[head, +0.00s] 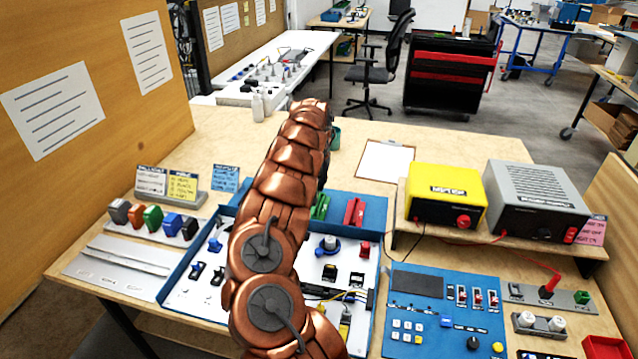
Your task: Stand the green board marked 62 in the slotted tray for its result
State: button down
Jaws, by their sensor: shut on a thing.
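My copper arm reaches from the bottom middle toward the back of the bench, and its far end bends down out of sight. My gripper is hidden behind the arm, so its fingers and anything in them do not show. A small dark green thing (335,138) shows just right of the arm's far end; I cannot tell what it is. No board with a readable 62 shows. A green block (320,206) and a red block (354,212) stand on a blue panel right of the arm. I cannot tell which holder is the slotted tray.
A grey rack (120,240) with several coloured blocks stands at left, with label cards (184,187) behind it. A blue-rimmed case (168,288) of parts lies under my arm. Yellow (446,194) and grey (537,200) boxes stand on a right shelf. A clipboard (385,160) lies behind.

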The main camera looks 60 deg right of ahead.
jog(key=shift+f+b, duration=1.1)
jog(key=shift+f, duration=1.65)
dwell(0.4)
jog(key=c, duration=1)
grip_release()
jog(key=o, duration=0.3)
jog(key=shift+r, duration=0.15)
jog(key=shift+r+p, duration=0.35)
jog(key=shift+r, duration=3)
